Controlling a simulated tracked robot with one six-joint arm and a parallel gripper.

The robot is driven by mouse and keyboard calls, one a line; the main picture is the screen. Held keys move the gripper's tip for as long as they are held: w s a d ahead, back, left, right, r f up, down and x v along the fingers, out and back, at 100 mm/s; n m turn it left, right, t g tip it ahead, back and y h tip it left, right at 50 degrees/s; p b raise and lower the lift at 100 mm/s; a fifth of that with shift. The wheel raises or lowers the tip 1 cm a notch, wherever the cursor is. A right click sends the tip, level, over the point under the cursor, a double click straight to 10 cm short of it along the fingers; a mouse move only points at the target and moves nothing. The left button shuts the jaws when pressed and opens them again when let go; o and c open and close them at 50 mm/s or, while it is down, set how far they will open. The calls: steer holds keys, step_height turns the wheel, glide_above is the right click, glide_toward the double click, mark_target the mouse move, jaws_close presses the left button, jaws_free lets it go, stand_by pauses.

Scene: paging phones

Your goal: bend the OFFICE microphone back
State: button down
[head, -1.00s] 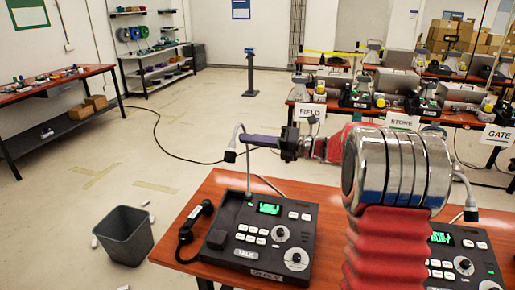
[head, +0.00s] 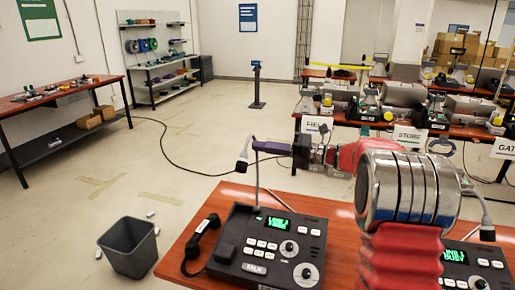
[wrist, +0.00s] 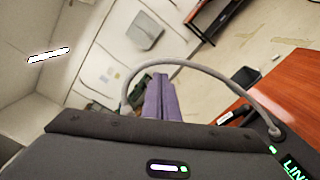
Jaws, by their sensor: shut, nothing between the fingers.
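A dark paging phone (head: 265,240) with a green screen stands on the red-brown table in the head view. Its label is cut off, so I cannot read whether it says OFFICE. Its thin gooseneck microphone (head: 241,166) rises behind the phone and hooks over to the left, head hanging down. My gripper (head: 255,146) is shut and empty, its purple fingers pointing left with the tips at the gooseneck's upper bend. In the wrist view the grey gooseneck (wrist: 205,70) arches across just past the fingertips (wrist: 160,78). I cannot tell whether they touch.
A black handset (head: 200,244) lies at the phone's left side. A second phone (head: 470,262) with its own gooseneck stands at right, partly behind my arm. A grey bin (head: 130,247) stands on the floor at left.

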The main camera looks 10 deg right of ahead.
steer(key=shift+s, duration=0.1)
steer(key=s+d+f, duration=0.2)
steer(key=s+d, duration=0.6)
stand_by(0.3)
steer(key=shift+f, duration=0.1)
